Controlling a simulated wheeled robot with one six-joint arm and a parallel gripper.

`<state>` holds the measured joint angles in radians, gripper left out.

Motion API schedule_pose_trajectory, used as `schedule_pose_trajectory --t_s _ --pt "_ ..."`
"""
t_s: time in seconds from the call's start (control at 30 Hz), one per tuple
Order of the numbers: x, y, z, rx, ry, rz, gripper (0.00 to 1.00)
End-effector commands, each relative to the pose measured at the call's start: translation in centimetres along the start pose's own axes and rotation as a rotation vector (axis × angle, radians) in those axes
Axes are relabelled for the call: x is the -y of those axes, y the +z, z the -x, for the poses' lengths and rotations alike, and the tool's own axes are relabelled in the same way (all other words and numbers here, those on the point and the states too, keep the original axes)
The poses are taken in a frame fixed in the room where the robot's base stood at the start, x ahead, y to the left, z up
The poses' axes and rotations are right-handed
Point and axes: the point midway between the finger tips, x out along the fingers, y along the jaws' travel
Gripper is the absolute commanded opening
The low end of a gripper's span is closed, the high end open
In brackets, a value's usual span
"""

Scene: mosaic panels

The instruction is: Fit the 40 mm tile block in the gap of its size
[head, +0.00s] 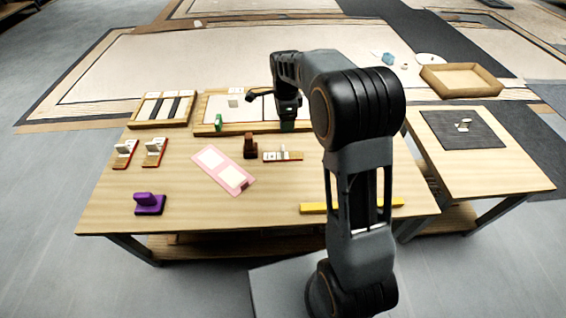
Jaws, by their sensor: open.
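My gripper (288,121) points down over the right part of the light wooden-framed panel (204,108) at the back of the table. It is open; its fingertips are small and partly dark against the arm. A small green piece sits at the panel's front edge just by the fingertips; I cannot tell if they touch. A white block with a grip (235,101) stands in the panel's left part. Similar upright pale pieces stand on two red-edged holders (122,160) at the left. I cannot tell which block is 40 mm, and the gap sizes are not readable.
A rack with dark slots (163,108) stands back left. A pink board (222,170), brown block (250,146), small red-edged strip (283,157), purple piece (149,204) and yellow bar (313,208) lie on the table. A dark mat (480,137) lies on the right table.

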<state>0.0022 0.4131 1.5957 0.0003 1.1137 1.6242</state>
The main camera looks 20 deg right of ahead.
Motion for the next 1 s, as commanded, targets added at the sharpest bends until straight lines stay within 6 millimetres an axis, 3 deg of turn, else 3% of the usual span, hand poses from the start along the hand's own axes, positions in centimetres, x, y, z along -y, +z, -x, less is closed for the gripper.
schedule_pose_trajectory --t_s 0.03,0.17,0.5,1.0 --pt "0.6 0.1 -1.3 -0.001 0.007 -0.042 0.66" --pt "1.5 0.2 -3.2 -0.002 0.018 -0.120 0.66" --pt "1.6 0.3 -9.2 -0.003 0.021 -0.142 0.66" --pt "1.5 0.3 -12.4 -0.003 0.020 -0.141 0.66"
